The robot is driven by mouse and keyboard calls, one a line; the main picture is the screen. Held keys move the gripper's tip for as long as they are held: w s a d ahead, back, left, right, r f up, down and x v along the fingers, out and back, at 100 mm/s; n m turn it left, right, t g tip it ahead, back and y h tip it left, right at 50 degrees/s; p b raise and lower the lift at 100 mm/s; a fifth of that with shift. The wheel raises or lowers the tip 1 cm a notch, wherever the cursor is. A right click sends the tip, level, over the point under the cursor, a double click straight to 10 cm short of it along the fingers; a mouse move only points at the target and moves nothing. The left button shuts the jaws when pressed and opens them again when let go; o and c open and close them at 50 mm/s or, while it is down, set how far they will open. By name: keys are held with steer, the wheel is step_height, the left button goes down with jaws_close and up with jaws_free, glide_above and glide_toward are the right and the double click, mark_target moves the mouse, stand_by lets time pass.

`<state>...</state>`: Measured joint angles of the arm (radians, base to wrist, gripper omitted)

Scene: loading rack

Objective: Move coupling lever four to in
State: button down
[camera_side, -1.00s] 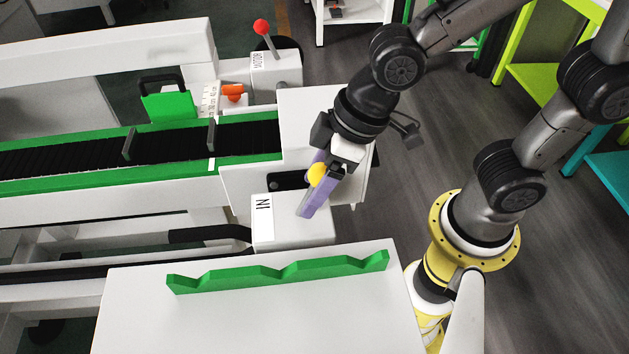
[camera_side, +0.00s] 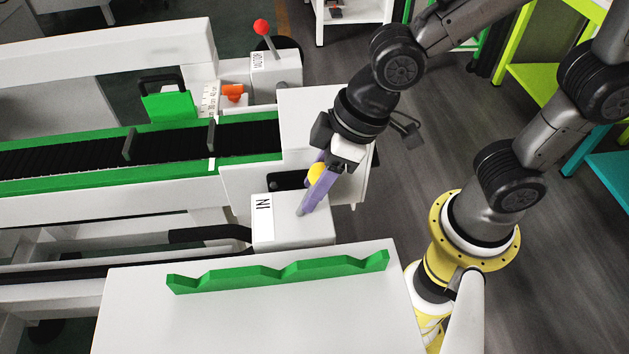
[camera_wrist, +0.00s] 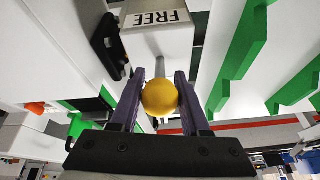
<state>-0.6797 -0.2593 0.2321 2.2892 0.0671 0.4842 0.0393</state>
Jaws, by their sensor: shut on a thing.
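The coupling lever has a yellow ball knob (camera_side: 317,173) and a thin grey rod, seen in the wrist view, that runs to a white box (camera_side: 292,222). The box carries an IN label (camera_side: 263,217) in the side view and a FREE label (camera_wrist: 155,19) in the wrist view. My gripper (camera_side: 312,182) has purple fingers and is shut on the yellow knob. In the wrist view the yellow knob (camera_wrist: 160,97) sits between both fingers. Most of the rod is hidden in the side view.
A second lever with a red knob (camera_side: 262,27) stands on a white box at the back. A green notched rack (camera_side: 280,271) lies on the white front table (camera_side: 250,320). A conveyor with green edges (camera_side: 110,178) runs off to the left. An orange part (camera_side: 232,92) sits behind it.

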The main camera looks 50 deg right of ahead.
steer(key=shift+r, duration=0.1)
stand_by(0.8)
steer(key=shift+w+a+r+g+h, duration=0.2)
steer(key=shift+w+a+g+h, duration=0.75)
steer(key=shift+g+h, duration=0.25)
steer(key=shift+w+a+f+g+h, duration=0.1)
steer(key=shift+w+a+g+h, duration=0.4)
steer(key=shift+g+h, duration=0.25)
steer(key=shift+w+a+f+g+h, duration=0.1)
steer(key=shift+w+a+g+h, duration=0.35)
steer(key=shift+g+h, duration=0.3)
steer(key=shift+c, duration=2.2)
jaws_free()
steer(key=v, duration=1.3)
steer(key=shift+r, duration=0.35)
